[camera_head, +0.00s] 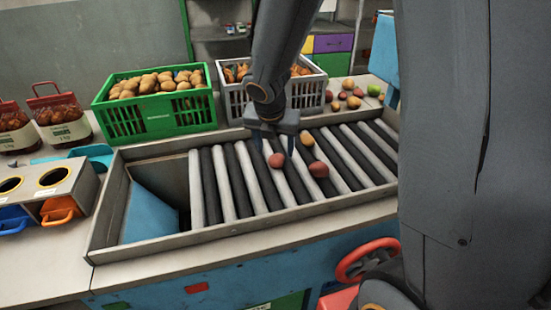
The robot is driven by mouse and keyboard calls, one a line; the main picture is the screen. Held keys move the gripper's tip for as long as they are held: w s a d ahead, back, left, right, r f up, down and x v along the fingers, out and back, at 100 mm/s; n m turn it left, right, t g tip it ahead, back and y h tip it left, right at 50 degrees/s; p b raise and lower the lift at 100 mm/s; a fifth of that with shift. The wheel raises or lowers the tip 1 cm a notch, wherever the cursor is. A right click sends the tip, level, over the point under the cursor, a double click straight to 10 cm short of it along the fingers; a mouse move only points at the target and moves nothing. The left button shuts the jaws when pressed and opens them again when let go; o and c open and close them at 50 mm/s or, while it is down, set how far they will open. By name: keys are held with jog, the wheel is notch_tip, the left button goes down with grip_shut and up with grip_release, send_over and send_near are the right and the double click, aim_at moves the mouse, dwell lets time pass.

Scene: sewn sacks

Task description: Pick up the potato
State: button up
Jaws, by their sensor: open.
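Three potatoes lie on the roller conveyor (235,218). A reddish potato (276,161) lies just below my gripper in the picture. A darker red potato (319,170) lies to its right, and a tan-orange potato (306,138) lies a little farther back. My gripper (274,148) is open and points down over the rollers, its fingers near the reddish potato. I cannot tell whether the fingers are beside it or still above it. Nothing shows held between them.
A green crate (158,124) full of potatoes and a grey crate (233,105) stand behind the conveyor. Loose produce (353,102) lies at the back right. Filled sacks (62,118) stand at the left. A blue chute (150,215) slopes at the conveyor's left end.

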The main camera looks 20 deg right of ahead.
aim_at(276, 157)
jog(key=shift+x, duration=0.95)
jog(key=b+x, duration=0.1)
jog(key=x, duration=0.3)
jog(key=shift+w+f, duration=0.3)
jog(key=shift+f, duration=0.05)
jog(key=c, duration=1.2)
jog(key=shift+o, duration=0.2)
jog(key=shift+r, duration=0.1)
